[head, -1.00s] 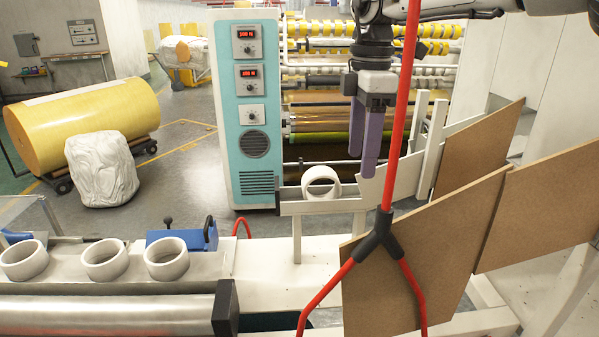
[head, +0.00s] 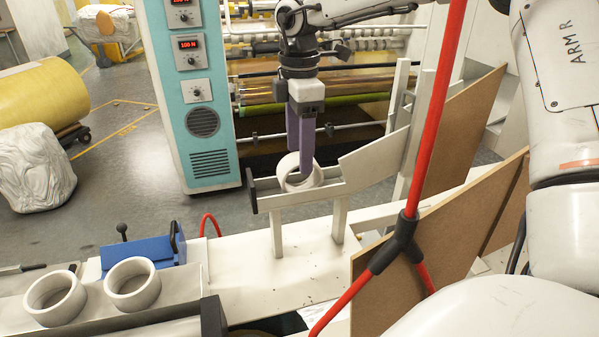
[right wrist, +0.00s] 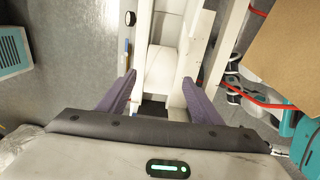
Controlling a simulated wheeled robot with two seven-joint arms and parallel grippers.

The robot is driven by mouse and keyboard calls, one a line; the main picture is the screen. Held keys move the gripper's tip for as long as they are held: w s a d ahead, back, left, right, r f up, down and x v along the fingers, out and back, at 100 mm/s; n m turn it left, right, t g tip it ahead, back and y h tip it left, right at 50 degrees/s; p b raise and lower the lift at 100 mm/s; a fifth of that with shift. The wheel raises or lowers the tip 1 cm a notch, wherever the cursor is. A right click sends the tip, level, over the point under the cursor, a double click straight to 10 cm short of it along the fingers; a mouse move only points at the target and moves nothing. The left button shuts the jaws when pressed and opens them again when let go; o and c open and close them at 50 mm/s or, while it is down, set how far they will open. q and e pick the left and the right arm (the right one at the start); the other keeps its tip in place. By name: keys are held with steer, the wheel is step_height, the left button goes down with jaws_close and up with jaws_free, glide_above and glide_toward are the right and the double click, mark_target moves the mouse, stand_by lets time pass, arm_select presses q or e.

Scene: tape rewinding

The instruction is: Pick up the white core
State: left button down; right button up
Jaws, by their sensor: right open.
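A white core (head: 289,183), a short thick ring, lies at the lower end of the white chute (head: 355,168) in the head view. My right gripper (head: 306,168) points down at this core, its purple fingers overlapping the ring. In the right wrist view the two purple fingers (right wrist: 159,85) are spread apart over pale white surfaces. More white cores (head: 132,284) stand on the metal bench at the lower left. My left gripper is not in view.
A teal control cabinet (head: 205,150) stands left of the chute, with the winding machine's rollers behind it. Brown boards (head: 425,270) and a red cable (head: 437,120) are at the right. A blue clamp block (head: 140,252) sits by the bench cores.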

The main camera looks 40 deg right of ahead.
steer(key=shift+d+f, duration=0.1)
steer(key=shift+f, duration=1.3)
steer(key=c, duration=0.9)
